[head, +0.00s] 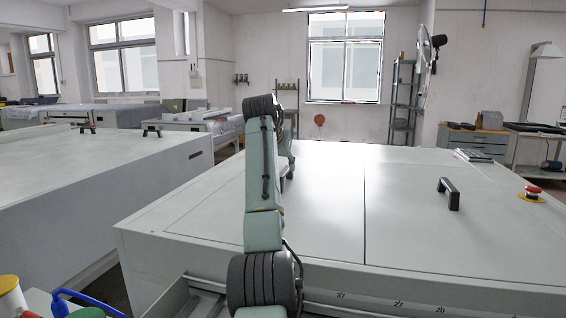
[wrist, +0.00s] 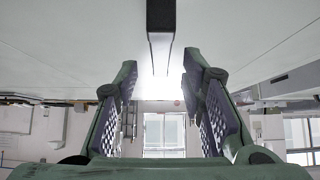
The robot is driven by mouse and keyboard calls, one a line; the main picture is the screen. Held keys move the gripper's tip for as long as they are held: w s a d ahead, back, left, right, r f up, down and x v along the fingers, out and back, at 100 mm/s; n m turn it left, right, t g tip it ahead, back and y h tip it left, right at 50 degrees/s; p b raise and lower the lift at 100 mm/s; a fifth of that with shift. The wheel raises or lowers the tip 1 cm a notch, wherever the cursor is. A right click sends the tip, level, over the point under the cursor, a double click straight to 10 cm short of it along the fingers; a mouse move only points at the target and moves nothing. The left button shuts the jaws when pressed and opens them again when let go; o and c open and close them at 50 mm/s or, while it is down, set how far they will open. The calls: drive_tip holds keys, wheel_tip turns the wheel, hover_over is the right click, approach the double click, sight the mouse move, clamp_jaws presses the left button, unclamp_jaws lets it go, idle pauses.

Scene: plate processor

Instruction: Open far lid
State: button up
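A large pale grey machine has a flat top with two lids split by a seam. The right lid (head: 405,215) carries a black handle (head: 448,193). The left lid (head: 325,190) lies flat and looks shut; my arm hides part of it. My gripper (head: 286,160) is low over this left lid, mostly hidden behind my arm. In the wrist view my gripper (wrist: 160,78) is open, fingers wide apart. A black handle (wrist: 160,28) shows at the top middle, in line with the gap. I see no finger touching it.
A red emergency button (head: 533,190) and a dark keypad (head: 473,156) sit on the machine's right side. A second pale machine (head: 90,170) with black handles stands to the left across a narrow gap. Shelves (head: 402,95) stand by the back wall.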

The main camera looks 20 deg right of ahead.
drive_tip(key=shift+x, duration=1.05)
clamp_jaws()
